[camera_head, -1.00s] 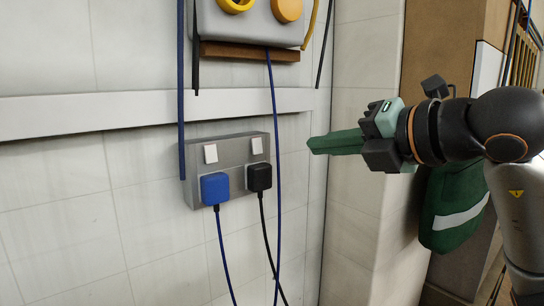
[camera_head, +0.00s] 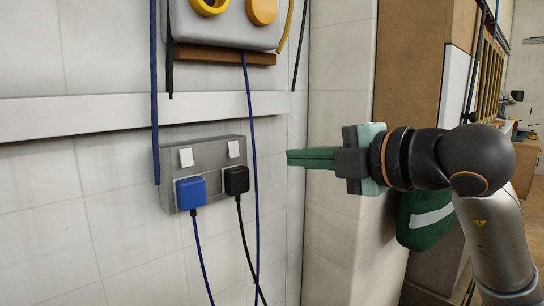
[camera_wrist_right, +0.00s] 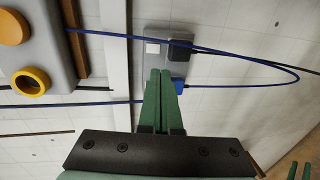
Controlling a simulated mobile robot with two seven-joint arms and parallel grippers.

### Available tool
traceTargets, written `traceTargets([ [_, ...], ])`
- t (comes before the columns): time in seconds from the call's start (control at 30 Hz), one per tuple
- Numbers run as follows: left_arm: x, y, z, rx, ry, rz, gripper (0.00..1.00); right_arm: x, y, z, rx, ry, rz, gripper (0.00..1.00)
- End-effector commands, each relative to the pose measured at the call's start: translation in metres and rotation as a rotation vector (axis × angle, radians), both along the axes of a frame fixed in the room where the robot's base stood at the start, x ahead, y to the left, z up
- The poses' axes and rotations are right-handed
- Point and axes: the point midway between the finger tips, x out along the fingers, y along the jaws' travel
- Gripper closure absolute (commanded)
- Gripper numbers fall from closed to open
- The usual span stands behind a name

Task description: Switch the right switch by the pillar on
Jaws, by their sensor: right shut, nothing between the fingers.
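A grey double socket box (camera_head: 212,199) is fixed on the tiled wall. Its right switch (camera_head: 234,149) is a small white rocker above a black plug (camera_head: 236,180). Its left switch (camera_head: 186,157) sits above a blue plug (camera_head: 190,192). My right gripper (camera_head: 289,158) has its green fingers shut and empty, pointing left, to the right of the box and apart from it in the head view. In the right wrist view the fingers (camera_wrist_right: 160,74) point toward the box, and one white switch (camera_wrist_right: 152,48) shows beside the black plug (camera_wrist_right: 180,49). My left gripper is not in view.
A hanging blue cable (camera_head: 254,130) runs between the box and my right gripper. A white rail (camera_head: 100,112) crosses the wall above the box. A grey panel with yellow knobs (camera_head: 262,10) is higher up. The pillar (camera_head: 341,60) stands right of the wall corner.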

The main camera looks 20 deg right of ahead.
Motion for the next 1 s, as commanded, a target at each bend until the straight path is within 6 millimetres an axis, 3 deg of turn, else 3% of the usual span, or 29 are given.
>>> traceTargets([
  [0.6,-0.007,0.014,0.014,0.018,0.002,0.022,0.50,0.107,0.040,-0.019,-0.003,0.001,0.000,1.00],
  [0.8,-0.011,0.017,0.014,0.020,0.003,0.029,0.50,0.120,0.046,-0.022,-0.002,0.000,0.000,1.00],
  [1.0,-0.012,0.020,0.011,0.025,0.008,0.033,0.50,0.122,0.046,-0.023,-0.002,-0.001,0.000,1.00],
])
